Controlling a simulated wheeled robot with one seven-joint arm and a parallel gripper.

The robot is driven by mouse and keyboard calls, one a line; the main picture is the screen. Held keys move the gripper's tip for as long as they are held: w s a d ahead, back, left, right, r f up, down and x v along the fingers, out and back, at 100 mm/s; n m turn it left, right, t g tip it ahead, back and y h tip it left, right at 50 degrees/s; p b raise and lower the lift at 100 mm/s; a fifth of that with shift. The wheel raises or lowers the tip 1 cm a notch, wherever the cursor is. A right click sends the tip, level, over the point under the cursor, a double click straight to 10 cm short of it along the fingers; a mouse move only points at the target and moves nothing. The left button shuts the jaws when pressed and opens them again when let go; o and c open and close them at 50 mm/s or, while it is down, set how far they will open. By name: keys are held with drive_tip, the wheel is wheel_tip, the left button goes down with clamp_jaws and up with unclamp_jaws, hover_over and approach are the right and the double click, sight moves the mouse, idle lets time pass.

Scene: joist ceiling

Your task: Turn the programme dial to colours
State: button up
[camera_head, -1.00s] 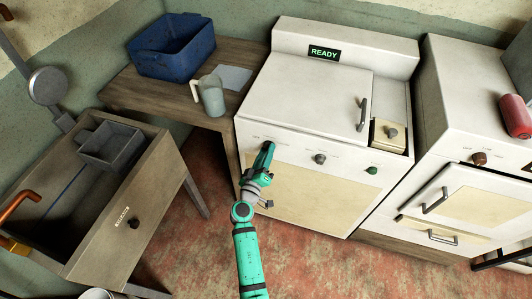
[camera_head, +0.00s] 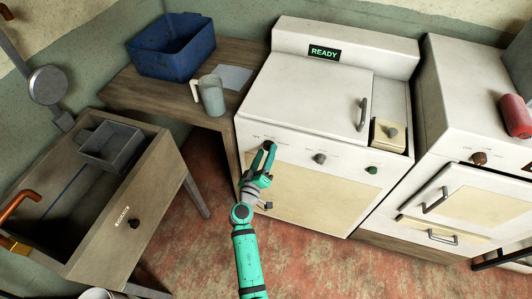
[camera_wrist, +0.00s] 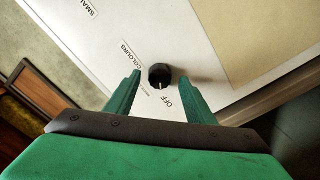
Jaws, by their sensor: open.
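The programme dial (camera_wrist: 160,75) is a small black knob on the washer's white front panel. In the wrist view its pale pointer mark faces down the picture, towards the word OFF. The word COLOURS (camera_wrist: 128,52) is printed to the dial's upper left. My gripper (camera_wrist: 161,70) is open, with one green finger on each side of the dial and gaps showing between. I cannot tell how far the fingertips are from the panel. In the head view my gripper (camera_head: 267,148) is at the panel's left end and hides the dial. The washer (camera_head: 305,92) displays READY.
A second dark knob (camera_head: 320,159) and a green button (camera_head: 372,170) sit further right on the panel. A wooden table (camera_head: 150,92) with a jug (camera_head: 212,98) and blue tub (camera_head: 172,48) stands left. A stove (camera_head: 470,105) stands right.

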drive_tip(key=v, duration=1)
drive_tip(key=s+f+m+g+y, duration=0.1)
drive_tip(key=s+f+g+y, duration=0.2)
drive_tip(key=s, duration=0.8)
drive_tip(key=s+f+y, duration=0.2)
drive_tip(key=s+f, duration=0.2)
drive_tip(key=s, duration=0.7)
drive_tip(key=s+d+r+m, duration=0.1)
drive_tip(key=s+r+m, duration=0.1)
drive_tip(key=s+r, duration=0.5)
drive_tip(key=s+d+r+m+t, duration=0.1)
drive_tip(key=s+d+r+m, duration=0.1)
drive_tip(key=s+r, duration=0.5)
drive_tip(key=shift+s+d+m+y, duration=0.2)
drive_tip(key=shift+s+m+y, duration=0.1)
drive_tip(key=shift+s, duration=0.45)
